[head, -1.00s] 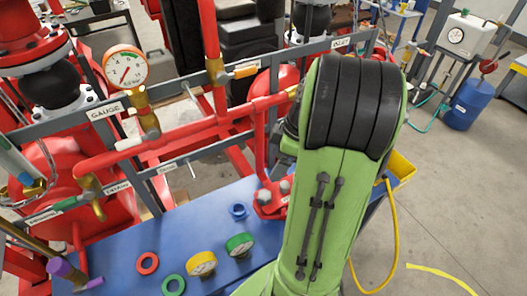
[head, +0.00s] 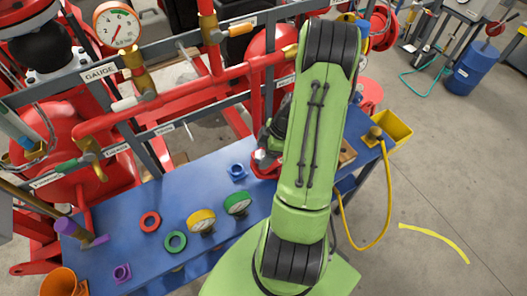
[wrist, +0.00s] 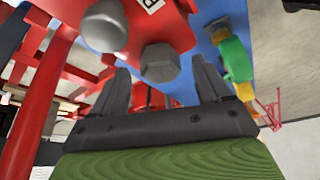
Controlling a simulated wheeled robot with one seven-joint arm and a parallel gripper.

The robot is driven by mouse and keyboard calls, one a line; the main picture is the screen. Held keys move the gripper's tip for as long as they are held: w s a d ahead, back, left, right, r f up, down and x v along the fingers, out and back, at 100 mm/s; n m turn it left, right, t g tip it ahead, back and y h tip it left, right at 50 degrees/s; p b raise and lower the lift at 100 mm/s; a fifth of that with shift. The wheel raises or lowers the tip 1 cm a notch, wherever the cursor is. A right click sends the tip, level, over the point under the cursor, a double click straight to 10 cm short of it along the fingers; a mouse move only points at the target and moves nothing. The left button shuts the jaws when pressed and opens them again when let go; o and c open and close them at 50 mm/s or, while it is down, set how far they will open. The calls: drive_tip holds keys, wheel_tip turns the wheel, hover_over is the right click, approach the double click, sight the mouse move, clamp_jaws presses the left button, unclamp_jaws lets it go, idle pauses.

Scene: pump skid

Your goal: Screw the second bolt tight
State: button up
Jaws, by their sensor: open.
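The left bolt (wrist: 105,26) is rounded and close to the camera. The other bolt (wrist: 160,62) shows its hex head between and just beyond the fingertips. My gripper (wrist: 161,70) is open and empty, with one finger on each side of that bolt head; I cannot tell whether they touch it. In the head view my green arm hides most of the red block (head: 263,165) and its bolts.
The blue bench (head: 180,200) holds a red ring (head: 150,221), a green ring (head: 175,242), a yellow gauge (head: 201,219), a green gauge (head: 237,203) and a blue fitting (head: 237,172). Red pipes (head: 160,104) rise behind. A yellow bin (head: 393,128) stands at the right end.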

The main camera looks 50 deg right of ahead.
drive_tip(key=shift+w+a+f, duration=0.1)
drive_tip(key=shift+f, duration=0.3)
